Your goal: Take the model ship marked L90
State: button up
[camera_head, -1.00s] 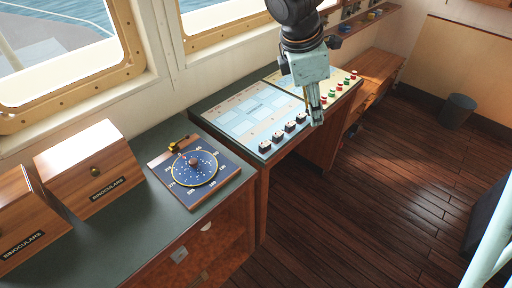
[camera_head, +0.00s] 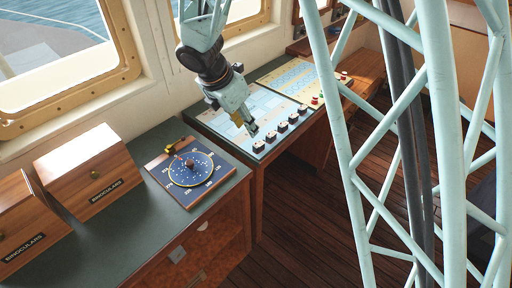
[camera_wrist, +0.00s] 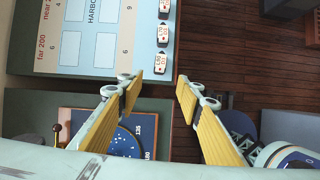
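Several small dark model ships with white tops (camera_head: 281,127) stand along the front edge of the pale blue chart board (camera_head: 236,101). In the wrist view some show as white labelled blocks (camera_wrist: 162,36). My gripper (camera_head: 252,131) is above the near end of the row, pointing down. In the wrist view my gripper (camera_wrist: 160,92) is open and empty, its yellow-padded fingers apart.
A round blue dial (camera_head: 190,169) with a brass lever sits on the green counter (camera_head: 132,224). Two wooden binocular boxes (camera_head: 88,170) stand at left. Dark floor (camera_wrist: 236,65) is right of the desk.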

aim_at(256, 144)
jog(key=shift+f, duration=0.1)
jog(key=shift+b+x, duration=0.7)
jog(key=shift+x, duration=3.55)
jog(key=shift+s, duration=0.1)
jog(key=shift+b+x, duration=0.6)
jog(key=shift+x, duration=2.05)
jog(key=shift+c, duration=0.7)
jog(key=c, duration=0.7)
